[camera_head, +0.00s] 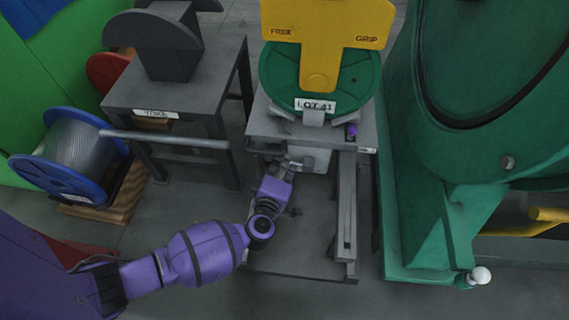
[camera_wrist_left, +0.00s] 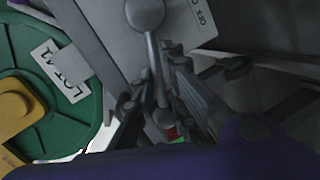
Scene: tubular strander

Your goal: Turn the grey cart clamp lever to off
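The grey cart (camera_head: 255,127) stands in the middle of the head view, with a pale panel (camera_head: 318,160) on its near side. In the left wrist view a grey lever (camera_wrist_left: 145,15) with a round knob crosses the pale panel (camera_wrist_left: 105,30). Dark lettering on the panel is partly cut off and hard to read. My left gripper (camera_head: 296,163) is at the panel in the head view. In the left wrist view its fingers (camera_wrist_left: 158,90) are apart, one on each side of the lever's shaft; contact is unclear. My right gripper is not in view.
A green reel (camera_head: 280,80) marked LOT 41 and a yellow FREE/GRIP plate (camera_head: 325,22) are on the cart. A dark table (camera_head: 200,85) and a blue cable reel (camera_head: 45,170) stand left. A large green machine (camera_head: 430,235) stands close on the right.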

